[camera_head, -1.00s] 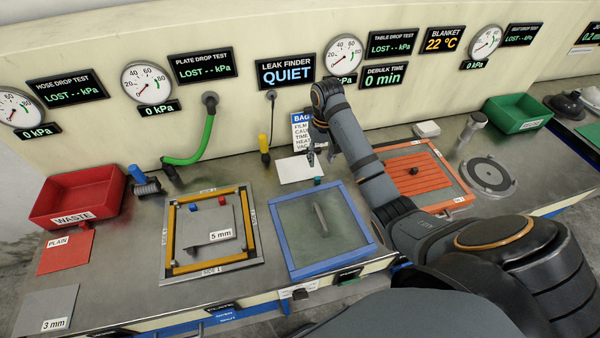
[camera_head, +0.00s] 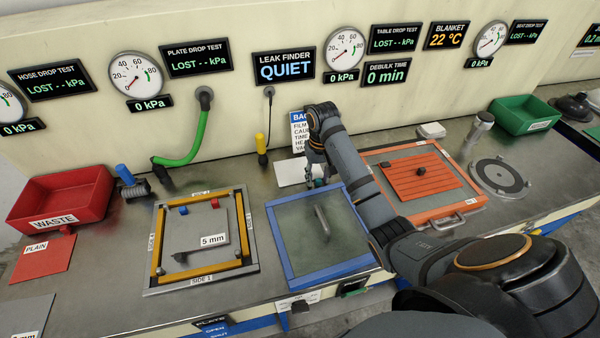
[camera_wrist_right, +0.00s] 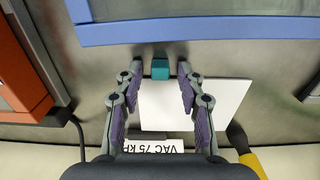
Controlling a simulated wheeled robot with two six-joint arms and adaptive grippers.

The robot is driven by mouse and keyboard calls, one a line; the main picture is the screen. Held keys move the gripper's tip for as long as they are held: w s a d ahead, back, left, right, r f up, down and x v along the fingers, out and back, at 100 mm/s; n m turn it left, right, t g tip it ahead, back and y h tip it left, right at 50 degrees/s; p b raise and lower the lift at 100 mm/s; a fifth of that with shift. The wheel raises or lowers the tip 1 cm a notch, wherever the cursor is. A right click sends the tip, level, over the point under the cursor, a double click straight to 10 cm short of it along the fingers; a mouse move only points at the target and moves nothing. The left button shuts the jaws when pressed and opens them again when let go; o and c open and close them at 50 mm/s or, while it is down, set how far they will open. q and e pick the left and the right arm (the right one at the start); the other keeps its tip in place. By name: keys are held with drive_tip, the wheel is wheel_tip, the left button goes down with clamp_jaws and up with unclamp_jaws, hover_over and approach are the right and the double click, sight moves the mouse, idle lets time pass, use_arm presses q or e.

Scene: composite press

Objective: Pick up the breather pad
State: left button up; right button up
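A flat white pad (camera_head: 294,172), which may be the breather pad, lies on the bench behind the blue-framed panel. A small teal block (camera_wrist_right: 160,68) sits at its edge on the blue-frame side in the wrist view; I cannot tell whether it is attached. My right gripper (camera_head: 318,182) is over the pad's right part, near the block. In the wrist view my right gripper (camera_wrist_right: 160,72) is open, its fingertips on either side of the teal block with gaps. My left gripper is not in view.
The blue frame (camera_head: 282,244) with a grey handle is just in front. An orange frame (camera_head: 445,213) stands to the right. A yellow probe (camera_head: 261,143) stands left of the pad. Red waste bin (camera_head: 62,210) and green bin (camera_head: 520,120) are farther off.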

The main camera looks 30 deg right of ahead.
clamp_jaws()
drive_tip(key=shift+r, duration=0.3)
wheel_tip(320, 180, up, 3)
drive_tip(key=shift+f+p, duration=0.15)
drive_tip(key=shift+p, duration=1.05)
drive_tip(key=s+r+p, duration=0.8)
drive_tip(key=s+r, duration=0.1)
drive_tip(key=s, duration=0.5)
drive_tip(key=shift+d+r, duration=0.35)
drive_tip(key=shift+d, duration=0.1)
